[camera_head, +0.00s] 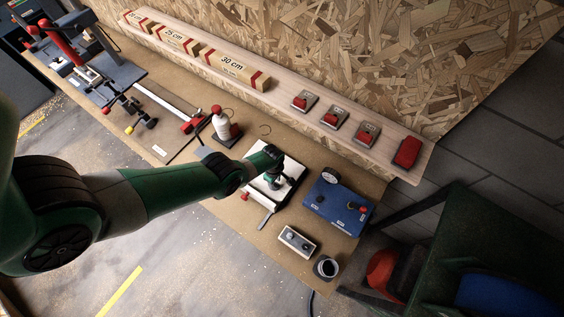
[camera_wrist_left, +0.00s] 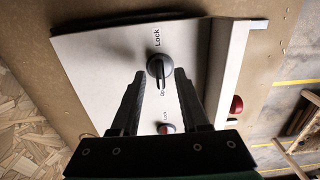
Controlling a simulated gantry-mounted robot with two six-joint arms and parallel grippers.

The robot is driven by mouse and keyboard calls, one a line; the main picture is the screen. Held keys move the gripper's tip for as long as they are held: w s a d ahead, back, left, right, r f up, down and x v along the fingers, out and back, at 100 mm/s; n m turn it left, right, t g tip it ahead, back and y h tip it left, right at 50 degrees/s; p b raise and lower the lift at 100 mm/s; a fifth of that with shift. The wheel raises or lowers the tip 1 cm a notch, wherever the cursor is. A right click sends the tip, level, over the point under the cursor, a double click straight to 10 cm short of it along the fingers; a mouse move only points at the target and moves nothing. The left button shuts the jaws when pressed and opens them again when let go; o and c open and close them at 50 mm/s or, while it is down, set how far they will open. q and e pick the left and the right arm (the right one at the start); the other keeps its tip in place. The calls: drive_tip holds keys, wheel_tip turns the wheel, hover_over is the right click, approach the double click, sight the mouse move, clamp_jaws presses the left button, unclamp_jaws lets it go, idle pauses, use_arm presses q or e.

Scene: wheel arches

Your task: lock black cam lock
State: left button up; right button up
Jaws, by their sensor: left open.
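A black cam lock (camera_wrist_left: 159,68) is a round dark knob with a grey handle on a white panel (camera_wrist_left: 95,60). "Lock" is printed above it and a partly covered label starting "Op" below; the handle points down toward that lower label. My left gripper (camera_wrist_left: 160,76) is open, with one fingertip on each side of the handle; I cannot tell whether they touch it. A second knob with red on it (camera_wrist_left: 166,128) shows between the fingers, nearer the palm, with its own "Lock" label. In the head view my left gripper (camera_head: 279,183) is over the white panel (camera_head: 290,168) and hides the cam lock.
A blue box with a gauge (camera_head: 338,204) stands right of the panel. A grey switch box (camera_head: 297,242) and a dark cup (camera_head: 326,267) are in front. A wooden shelf (camera_head: 285,110) with several red switches runs behind.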

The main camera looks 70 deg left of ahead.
use_arm(q)
drive_tip(key=shift+f, duration=0.4)
clamp_jaws()
